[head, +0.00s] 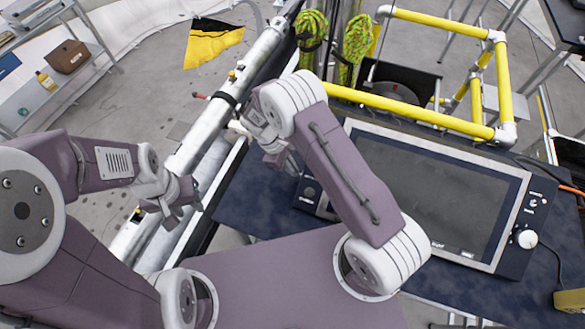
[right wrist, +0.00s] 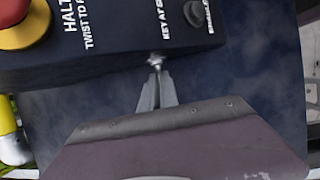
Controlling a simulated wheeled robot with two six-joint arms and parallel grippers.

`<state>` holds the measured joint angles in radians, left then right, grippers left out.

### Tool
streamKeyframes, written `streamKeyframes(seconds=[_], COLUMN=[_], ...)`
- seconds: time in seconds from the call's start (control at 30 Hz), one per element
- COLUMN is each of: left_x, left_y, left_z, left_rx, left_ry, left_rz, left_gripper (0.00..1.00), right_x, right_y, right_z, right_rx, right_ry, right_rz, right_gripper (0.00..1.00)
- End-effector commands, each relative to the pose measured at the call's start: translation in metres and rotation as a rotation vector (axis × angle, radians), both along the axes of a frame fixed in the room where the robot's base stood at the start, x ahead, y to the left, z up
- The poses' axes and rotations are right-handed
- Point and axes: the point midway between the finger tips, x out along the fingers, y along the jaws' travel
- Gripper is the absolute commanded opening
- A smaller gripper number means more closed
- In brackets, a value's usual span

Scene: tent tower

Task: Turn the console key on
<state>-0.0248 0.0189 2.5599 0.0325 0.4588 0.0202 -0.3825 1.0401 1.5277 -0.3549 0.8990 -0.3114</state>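The console (head: 440,190) is a dark box with a large grey screen, at the right in the head view. In the right wrist view, its dark side panel (right wrist: 120,62) carries white lettering, including "HALT" and "KEY AT". A small silver key (right wrist: 155,59) sticks out of the panel's lower edge. My right gripper (right wrist: 157,75) has its narrow fingers together at the key, and they appear closed on it. In the head view my right gripper (head: 272,145) is partly hidden by its own arm, and the key is hidden. My left gripper (head: 176,197) hangs empty at the left, away from the console.
A red stop button (right wrist: 22,22) on a yellow base and a black knob (right wrist: 194,13) flank the lettering.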

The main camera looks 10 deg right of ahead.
Motion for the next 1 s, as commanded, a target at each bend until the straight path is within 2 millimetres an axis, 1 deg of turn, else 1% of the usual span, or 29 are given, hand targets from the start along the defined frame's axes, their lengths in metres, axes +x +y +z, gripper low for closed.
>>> streamKeyframes(seconds=[0.17,0.5,0.6,0.8,1.0], left_x=[0.0,0.0,0.0,0.0,0.0], left_y=[0.0,0.0,0.0,0.0,0.0], left_z=[-0.02,-0.071,-0.084,-0.101,-0.107], left_rx=[0.0,0.0,0.0,0.0,0.0], left_ry=[0.0,0.0,0.0,0.0,0.0], left_rz=[0.0,0.0,0.0,0.0,0.0], left_gripper=[0.36,0.36,0.36,0.36,0.36], right_x=[0.0,-0.005,-0.006,-0.008,-0.009], right_y=[0.003,0.007,0.008,0.008,0.008], right_z=[-0.003,-0.009,-0.009,-0.007,-0.005], right_rx=[-0.065,-0.201,-0.233,-0.279,-0.3], right_ry=[-0.108,-0.312,-0.358,-0.423,-0.451], right_rz=[0.008,0.006,0.004,0.003,0.002], right_gripper=[0.0,0.0,0.0,0.0,0.0])
